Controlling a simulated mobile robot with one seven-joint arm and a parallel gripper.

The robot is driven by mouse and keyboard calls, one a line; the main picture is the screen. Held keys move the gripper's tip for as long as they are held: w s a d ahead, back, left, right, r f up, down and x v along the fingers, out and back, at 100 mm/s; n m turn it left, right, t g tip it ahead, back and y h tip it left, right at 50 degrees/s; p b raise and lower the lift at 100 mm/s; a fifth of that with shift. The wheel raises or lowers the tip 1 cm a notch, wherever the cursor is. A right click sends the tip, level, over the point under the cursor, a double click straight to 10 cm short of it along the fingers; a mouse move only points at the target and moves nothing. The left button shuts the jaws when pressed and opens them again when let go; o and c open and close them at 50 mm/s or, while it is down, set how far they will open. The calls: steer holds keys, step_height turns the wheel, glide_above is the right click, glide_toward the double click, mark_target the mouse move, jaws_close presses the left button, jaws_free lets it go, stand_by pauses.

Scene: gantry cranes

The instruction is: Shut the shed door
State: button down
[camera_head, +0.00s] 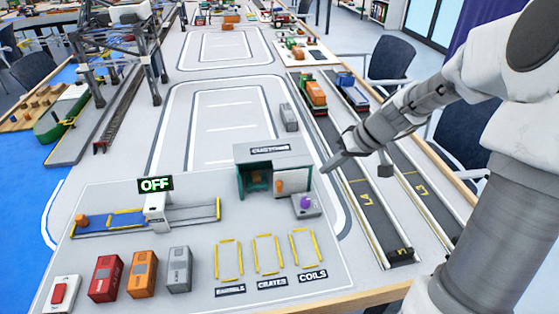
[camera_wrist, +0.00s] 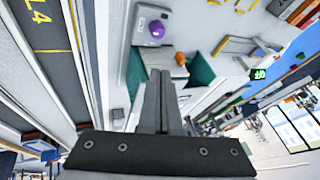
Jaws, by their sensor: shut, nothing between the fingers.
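The shed (camera_head: 272,152), a small grey box marked "CUSTOMS", stands on the grey board in the head view. Its front is open, with teal surfaces and dark space inside. An orange piece shows at the front, and also in the wrist view (camera_wrist: 180,58). Teal panels (camera_wrist: 201,70) show in the wrist view; I cannot tell which part is the door. My gripper (camera_head: 328,168) is shut and empty, just right of the shed and apart from it in the head view. Its fingers (camera_wrist: 160,75) overlap the shed in the wrist view.
A grey box with a purple knob (camera_head: 306,203) sits at the shed's front right corner. Road lanes (camera_head: 375,210) with raised edges run to the right. Coloured containers (camera_head: 142,272) stand front left, near a barrier with an "OFF" sign (camera_head: 156,184).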

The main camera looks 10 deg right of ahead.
mark_target(306, 182)
steer(key=shift+m+t+y, duration=0.3)
steer(key=shift+y, duration=0.1)
steer(key=x, duration=0.3)
steer(key=b+x, duration=0.1)
steer(key=x, duration=0.3)
steer(key=d+b+x, duration=0.1)
steer(key=x, duration=0.3)
steer(key=shift+w+f, duration=0.2)
steer(key=shift+w, duration=0.25)
steer(key=a, duration=0.3)
steer(key=shift+a+r+b, duration=0.1)
steer(key=shift+r+b, duration=0.05)
steer(key=shift+b, duration=0.2)
steer(key=shift+a, duration=0.35)
steer(key=a+b, duration=0.2)
steer(key=a, duration=0.7)
steer(key=shift+a, duration=0.25)
steer(key=shift+s+a, duration=0.1)
steer(key=shift+a, duration=0.15)
